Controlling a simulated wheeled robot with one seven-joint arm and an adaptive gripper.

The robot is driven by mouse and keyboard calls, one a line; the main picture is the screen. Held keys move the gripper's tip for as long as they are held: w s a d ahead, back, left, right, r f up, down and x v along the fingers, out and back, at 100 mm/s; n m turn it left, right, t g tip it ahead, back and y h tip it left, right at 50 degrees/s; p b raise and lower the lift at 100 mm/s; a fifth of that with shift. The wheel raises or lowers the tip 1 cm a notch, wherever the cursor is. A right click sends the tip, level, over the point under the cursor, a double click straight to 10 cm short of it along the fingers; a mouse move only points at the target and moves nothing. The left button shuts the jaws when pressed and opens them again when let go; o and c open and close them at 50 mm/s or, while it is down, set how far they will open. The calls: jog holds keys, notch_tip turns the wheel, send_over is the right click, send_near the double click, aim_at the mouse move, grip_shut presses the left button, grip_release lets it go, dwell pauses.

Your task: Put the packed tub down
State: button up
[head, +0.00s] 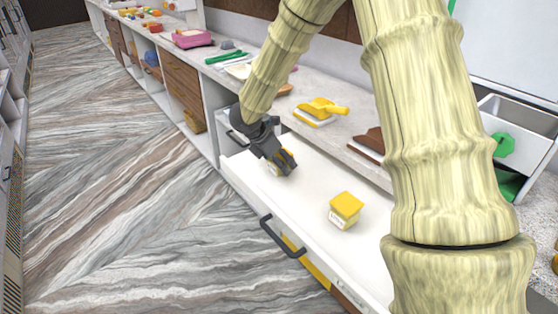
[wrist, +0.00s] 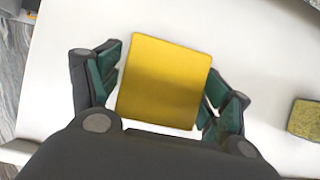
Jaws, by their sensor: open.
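A yellow-lidded tub (wrist: 165,82) sits between the two fingers of my gripper (wrist: 163,95) in the wrist view. The fingers are open, with a gap beside the lid on the right and little or none on the left. In the head view my gripper (head: 281,162) is low over the white surface of a pulled-out drawer (head: 240,170), and mostly hides this tub. Whether the tub's base touches the surface is hard to see. A second yellow-lidded tub (head: 344,208) with a white label stands upright nearer on the same surface; its lid also shows at the wrist view's right edge (wrist: 305,118).
A dark handle (head: 283,238) sticks out from the drawer front. The counter behind holds a yellow scoop-like item (head: 323,108), a brown item (head: 370,142), a green item (head: 226,57) and a pink box (head: 193,38). The drawer surface between the tubs is clear.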

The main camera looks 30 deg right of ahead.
jog(key=v, duration=1.2)
jog(key=shift+b, duration=0.3)
